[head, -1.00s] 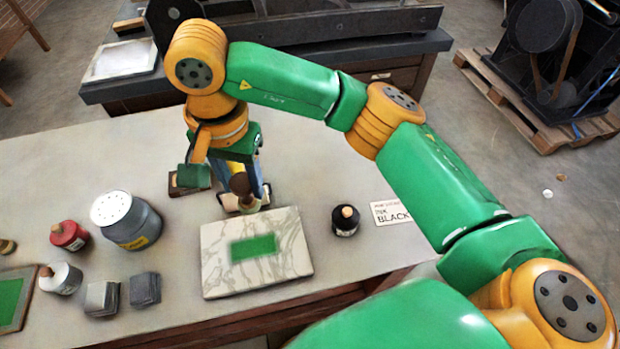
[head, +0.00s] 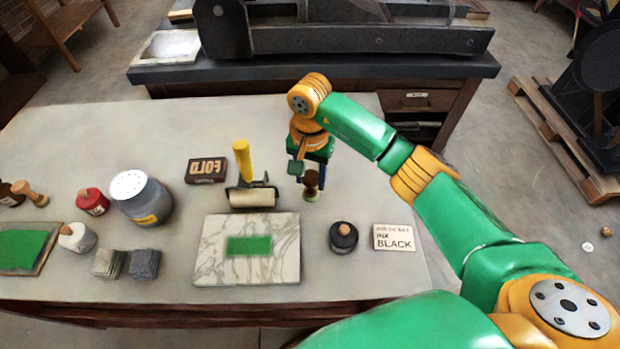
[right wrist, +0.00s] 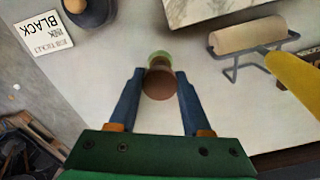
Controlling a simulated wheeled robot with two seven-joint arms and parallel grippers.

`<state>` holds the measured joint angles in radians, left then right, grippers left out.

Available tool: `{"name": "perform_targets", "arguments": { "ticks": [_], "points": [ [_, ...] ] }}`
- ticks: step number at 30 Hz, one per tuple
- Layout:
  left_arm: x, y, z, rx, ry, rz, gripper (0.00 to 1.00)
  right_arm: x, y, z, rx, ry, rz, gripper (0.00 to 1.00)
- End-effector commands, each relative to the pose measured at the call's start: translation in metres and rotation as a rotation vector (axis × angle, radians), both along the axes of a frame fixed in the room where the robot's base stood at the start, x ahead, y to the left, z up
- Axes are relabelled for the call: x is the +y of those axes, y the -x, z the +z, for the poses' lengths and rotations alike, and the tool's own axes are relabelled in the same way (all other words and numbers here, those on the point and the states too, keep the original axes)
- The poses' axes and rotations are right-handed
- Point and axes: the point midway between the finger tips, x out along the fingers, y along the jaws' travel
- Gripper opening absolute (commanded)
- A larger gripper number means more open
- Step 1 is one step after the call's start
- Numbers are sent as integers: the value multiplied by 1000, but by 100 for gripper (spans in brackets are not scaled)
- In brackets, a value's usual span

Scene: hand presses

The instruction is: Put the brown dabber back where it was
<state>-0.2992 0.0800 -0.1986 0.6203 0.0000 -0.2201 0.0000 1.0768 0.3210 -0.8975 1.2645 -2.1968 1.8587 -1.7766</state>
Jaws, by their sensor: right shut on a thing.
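The brown dabber (head: 311,184) is upright in my right gripper (head: 311,176), just behind the right back corner of the marble slab. The right wrist view shows the dabber's round brown top (right wrist: 159,84) between the two fingers of the gripper (right wrist: 159,76), with a greenish part below it. The gripper is shut on the dabber; I cannot tell whether its base touches the table. The marble slab (head: 212,268) has a green ink patch (head: 248,245). My left gripper is not in view.
A grey can (head: 142,198) and a wooden-handled tool (head: 31,193) stand left.

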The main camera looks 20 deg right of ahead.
Motion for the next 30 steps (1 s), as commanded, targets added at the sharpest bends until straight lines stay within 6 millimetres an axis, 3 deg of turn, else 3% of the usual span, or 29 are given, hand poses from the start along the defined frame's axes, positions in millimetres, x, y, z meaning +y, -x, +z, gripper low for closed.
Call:
{"name": "perform_targets", "arguments": {
  "ticks": [1, 3, 14, 15, 18, 26, 30],
  "points": [
    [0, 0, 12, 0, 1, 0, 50, 1, 3, -4, 9, -2, 1, 0],
    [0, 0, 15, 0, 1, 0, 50, 2, 2, -14, 5, -2, 1, 0],
    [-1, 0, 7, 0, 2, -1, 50, 2, 1, -24, 0, -2, 2, 0],
    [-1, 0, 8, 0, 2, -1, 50, 2, 1, -24, 0, -2, 2, 54],
    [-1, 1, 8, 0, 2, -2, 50, 2, 1, -23, 0, -3, 2, 78],
    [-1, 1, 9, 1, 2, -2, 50, 2, 1, -22, 0, -3, 2, 78],
    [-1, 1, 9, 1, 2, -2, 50, 2, -1, -12, -4, -2, 2, 78]
  ]
}}
